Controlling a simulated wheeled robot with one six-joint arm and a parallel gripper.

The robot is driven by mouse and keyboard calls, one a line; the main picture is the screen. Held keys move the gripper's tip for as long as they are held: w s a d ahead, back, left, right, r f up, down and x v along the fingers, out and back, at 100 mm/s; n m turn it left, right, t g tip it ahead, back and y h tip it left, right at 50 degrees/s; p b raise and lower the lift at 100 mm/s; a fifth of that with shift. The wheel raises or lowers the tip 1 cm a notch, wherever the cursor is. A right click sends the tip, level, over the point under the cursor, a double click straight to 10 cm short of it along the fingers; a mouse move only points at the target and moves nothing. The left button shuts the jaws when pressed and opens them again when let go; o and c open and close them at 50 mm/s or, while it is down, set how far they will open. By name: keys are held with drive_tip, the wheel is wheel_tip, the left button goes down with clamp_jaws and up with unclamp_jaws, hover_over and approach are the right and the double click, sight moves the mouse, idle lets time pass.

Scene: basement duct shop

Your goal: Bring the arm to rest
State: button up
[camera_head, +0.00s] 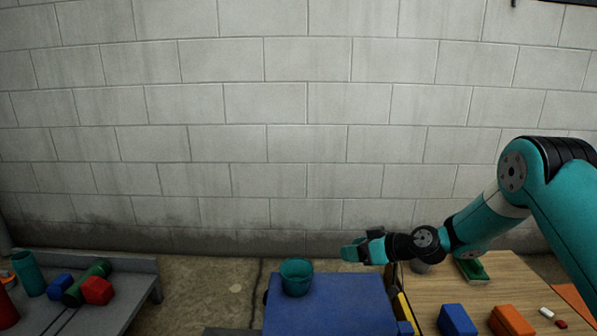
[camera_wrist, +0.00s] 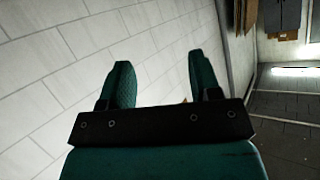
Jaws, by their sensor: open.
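My gripper (camera_head: 352,251) is at the end of my teal arm, which reaches in from the right in the head view. It hangs above the back of the blue table, to the right of a teal cup and apart from it. In the wrist view my gripper (camera_wrist: 160,82) shows two teal fingers spread apart with nothing between them. The wrist view looks past the fingers at the pale block wall, tilted.
The teal cup (camera_head: 297,277) stands on the blue table (camera_head: 330,310). A wooden table (camera_head: 480,292) at right holds blue and orange blocks and a green item. A grey bench (camera_head: 130,285) at left holds several coloured pieces. Bare floor (camera_head: 215,290) lies between.

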drive_tip(key=s+a+r+g+h, duration=0.2)
drive_tip(key=s+r, duration=0.6)
drive_tip(key=s, duration=0.2)
drive_tip(key=s+a+r+g+h, duration=0.1)
drive_tip(key=s+a+r+g, duration=0.2)
drive_tip(key=s+r, duration=0.6)
drive_tip(key=s+d+r+m+g+h, duration=0.1)
drive_tip(key=s+d+h, duration=0.15)
drive_tip(key=s, duration=0.75)
drive_tip(key=s+d+m+g+h, duration=0.1)
drive_tip(key=s+d, duration=0.2)
drive_tip(key=s, duration=0.8)
wheel_tip(320, 180, up, 28)
drive_tip(key=p, duration=2.7)
drive_tip(key=shift+s+d+f, duration=0.15)
drive_tip(key=shift+s+f, duration=0.05)
drive_tip(key=shift+s, duration=0.05)
drive_tip(key=shift+c, duration=0.4)
